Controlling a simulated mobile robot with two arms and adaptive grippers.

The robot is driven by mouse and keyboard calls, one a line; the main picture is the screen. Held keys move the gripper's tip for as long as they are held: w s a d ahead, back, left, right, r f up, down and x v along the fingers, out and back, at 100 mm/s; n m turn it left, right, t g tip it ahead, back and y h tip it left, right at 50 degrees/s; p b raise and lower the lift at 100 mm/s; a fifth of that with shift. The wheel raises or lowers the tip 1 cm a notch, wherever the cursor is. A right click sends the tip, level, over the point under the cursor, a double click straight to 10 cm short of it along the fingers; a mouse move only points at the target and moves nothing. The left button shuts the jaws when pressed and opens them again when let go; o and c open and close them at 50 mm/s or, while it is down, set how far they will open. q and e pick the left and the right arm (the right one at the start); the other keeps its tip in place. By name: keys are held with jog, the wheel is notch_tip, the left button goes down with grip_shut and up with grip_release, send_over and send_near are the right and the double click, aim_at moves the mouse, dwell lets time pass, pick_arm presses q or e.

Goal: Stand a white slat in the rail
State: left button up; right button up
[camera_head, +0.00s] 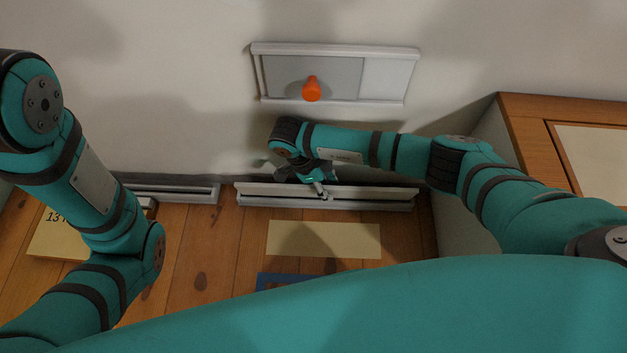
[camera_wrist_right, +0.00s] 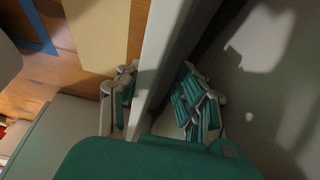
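A long white slat (camera_head: 375,192) stands on edge along the grey rail (camera_head: 375,205) on the floor at the foot of the wall. Whether its lower edge is fully inside the rail cannot be told. My right gripper (camera_head: 322,188) is at the slat's middle, reaching over it from the wall side. In the right wrist view, the slat (camera_wrist_right: 162,55) passes between the two spread fingers (camera_wrist_right: 158,102). A dark gap shows between the slat and the right-hand finger; the left-hand finger is close beside the slat, contact unclear. My left gripper is not in view.
Another rail (camera_head: 180,193) lies to the left along the wall. A wall panel (camera_head: 385,78) with an orange knob (camera_head: 311,90) is above. A cream sheet (camera_head: 350,240) and a blue-edged item (camera_head: 268,281) lie on the plank floor. A wooden cabinet (camera_head: 525,115) stands at right.

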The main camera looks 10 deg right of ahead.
aim_at(244, 188)
jog(key=p+v, duration=0.1)
jog(key=v, duration=0.1)
jog(key=p+v, duration=0.2)
jog(key=shift+w+a+f, duration=0.15)
jog(key=shift+a+f, duration=0.05)
jog(key=shift+a, duration=0.2)
jog(key=w+a, duration=0.1)
jog(key=a, duration=0.2)
jog(key=w+a, duration=0.1)
jog(key=a, duration=0.2)
jog(key=w+a, duration=0.1)
jog(key=a, duration=0.3)
jog(key=shift+f, duration=0.3)
jog(key=shift+a, duration=0.2)
